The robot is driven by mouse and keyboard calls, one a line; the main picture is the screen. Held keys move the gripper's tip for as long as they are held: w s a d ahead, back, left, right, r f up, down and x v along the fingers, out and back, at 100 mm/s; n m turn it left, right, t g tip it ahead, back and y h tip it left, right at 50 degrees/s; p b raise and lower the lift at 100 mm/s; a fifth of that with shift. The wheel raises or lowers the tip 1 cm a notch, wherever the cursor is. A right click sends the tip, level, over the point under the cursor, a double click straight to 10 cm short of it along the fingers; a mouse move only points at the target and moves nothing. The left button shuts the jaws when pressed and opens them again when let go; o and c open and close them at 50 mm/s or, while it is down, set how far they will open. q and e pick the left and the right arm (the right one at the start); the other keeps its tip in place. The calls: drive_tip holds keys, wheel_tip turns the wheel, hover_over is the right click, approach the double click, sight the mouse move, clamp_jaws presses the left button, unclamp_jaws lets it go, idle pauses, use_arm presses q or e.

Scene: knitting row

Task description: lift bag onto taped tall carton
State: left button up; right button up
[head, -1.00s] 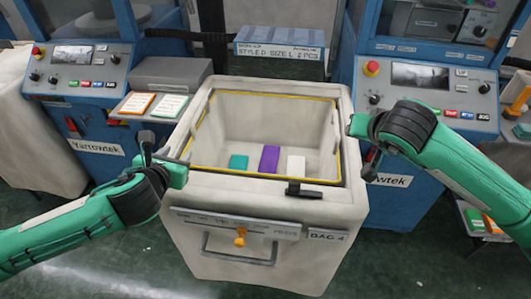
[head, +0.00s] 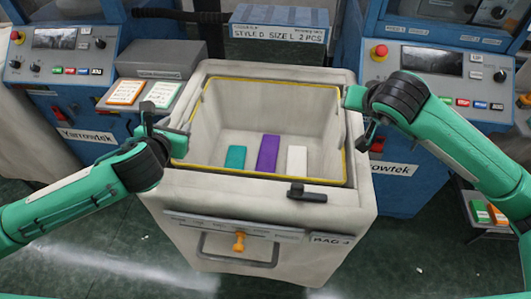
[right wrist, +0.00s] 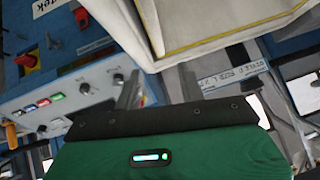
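The bag is a large off-white open-topped bin, labelled BAG 4 (head: 270,207), upright in the middle of the head view. It has a yellow-edged opening, a front handle and an orange knob. Inside lie a teal block (head: 236,158), a purple block (head: 268,153) and a white block (head: 297,161). My left gripper (head: 165,130) is open at the bag's left rim. My right gripper (head: 362,112) is at the right rim. In the right wrist view its fingers (right wrist: 160,88) stand apart, just below the bag's edge (right wrist: 205,28). I see no taped tall carton.
Blue machines with control panels stand left (head: 70,55) and right (head: 435,75) behind the bag. A grey shelf with orange and green cards (head: 142,94) is close to its left side. A blue labelled box (head: 278,25) is behind it. The floor in front is clear.

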sight(190, 110)
use_arm(q)
drive_tip(key=x, duration=1.1)
drive_tip(key=shift+w+f, duration=0.15)
drive_tip(key=shift+w, duration=0.2)
use_arm(e)
drive_tip(key=x, duration=1.1)
drive_tip(key=shift+w+f, duration=0.25)
drive_tip(key=shift+f, duration=0.1)
use_arm(q)
clamp_jaws()
use_arm(e)
clamp_jaws()
drive_tip(key=shift+r, duration=0.1)
